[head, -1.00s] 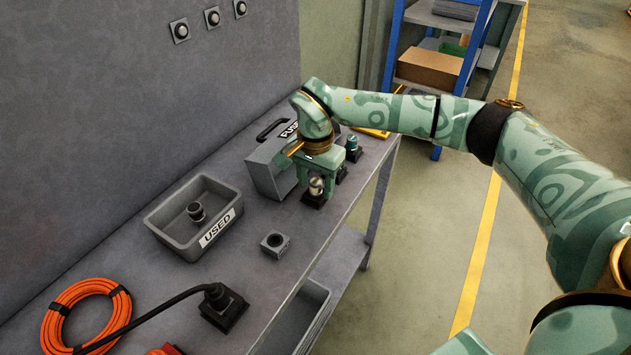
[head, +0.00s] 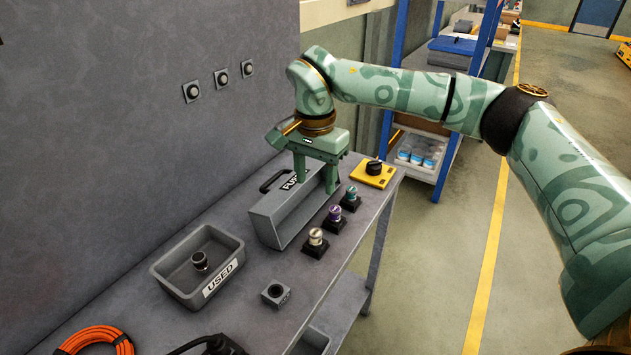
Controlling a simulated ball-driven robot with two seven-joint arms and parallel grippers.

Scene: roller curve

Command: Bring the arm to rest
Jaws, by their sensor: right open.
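My right arm reaches in from the right in the head view. Its gripper (head: 316,178) points down with its two fingers apart and nothing between them. It hangs over the grey box labelled FUSES (head: 268,222), near the handle end; whether a finger touches the box I cannot tell. Three fuse-like parts stand in black square bases beside the box: a silver-topped one (head: 316,237), a purple one (head: 334,214) and a teal one (head: 351,194). My left gripper is not in view.
On the grey bench, a tray labelled USED (head: 172,283) holds a dark cylinder (head: 199,260). A small grey socket block (head: 276,293) and an orange cable coil (head: 95,340) lie nearer. A yellow plate with a black knob (head: 373,171) is at the far end. A wall rises left.

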